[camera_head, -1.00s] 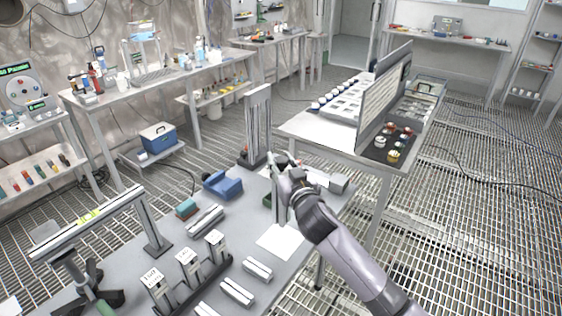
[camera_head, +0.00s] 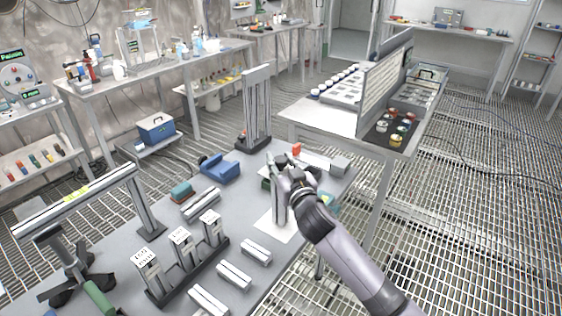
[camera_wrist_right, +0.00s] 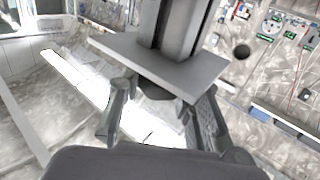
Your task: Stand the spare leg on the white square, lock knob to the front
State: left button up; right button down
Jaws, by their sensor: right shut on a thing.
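The spare leg (camera_head: 278,202) is a grey metal profile held upright by my right gripper (camera_head: 281,170). The white square (camera_head: 268,226) lies flat on the grey table. In the head view, the leg's lower end overlaps the square; I cannot tell whether it touches. In the right wrist view, the right gripper (camera_wrist_right: 158,115) has its fingers at a grey plate (camera_wrist_right: 165,68) with a ribbed column above it. The gripper and arm cover part of the leg. I cannot make out the lock knob.
On the grey table (camera_head: 100,250), a tall upright frame (camera_head: 256,105) stands behind, and a blue block (camera_head: 220,168) lies left of the leg. Short profiles (camera_head: 256,250) lie in front. A rack of labelled posts (camera_head: 182,250) stands front left. Another table (camera_head: 320,112) stands behind right.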

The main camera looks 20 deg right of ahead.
jog(key=shift+f+b, duration=0.35)
dwell(0.5)
jog(key=c, duration=1.3)
grip_release()
jog(key=shift+o, duration=1.1)
jog(key=shift+s+f, duration=0.1)
jog(key=shift+f, duration=0.05)
jog(key=s, duration=1.2)
jog(key=shift+d, duration=0.2)
